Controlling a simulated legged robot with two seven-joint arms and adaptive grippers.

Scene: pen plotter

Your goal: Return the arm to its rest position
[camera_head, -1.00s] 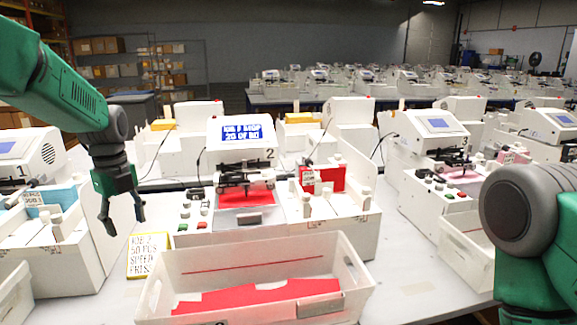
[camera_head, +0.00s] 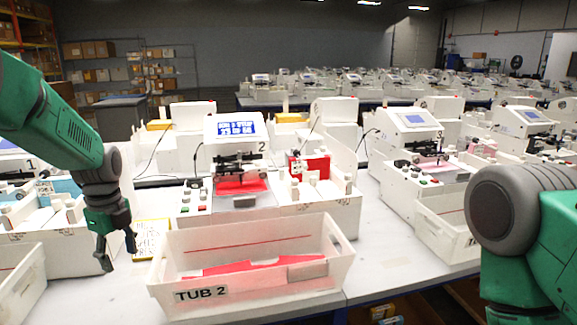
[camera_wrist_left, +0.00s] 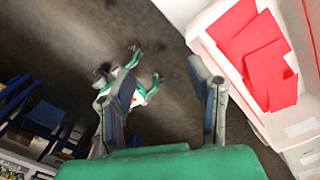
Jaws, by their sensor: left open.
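My left gripper (camera_head: 118,252) hangs with its fingers down at the left of the head view, just left of the white tub. Its fingers are apart with nothing between them. In the left wrist view the two fingers (camera_wrist_left: 168,105) are spread, with dark floor seen between them. My right arm shows at the right edge of the head view, but its gripper is out of the frame. The plotter marked 2 (camera_head: 232,127) stands behind the tub, with a red sheet (camera_head: 240,187) under its head.
The tub labelled TUB 2 (camera_head: 200,294) holds red pieces (camera_head: 255,266) near the table's front edge. A yellow note card (camera_head: 150,238) stands beside my left gripper. More plotters stand left and right. Bare table (camera_head: 385,250) lies right of the tub.

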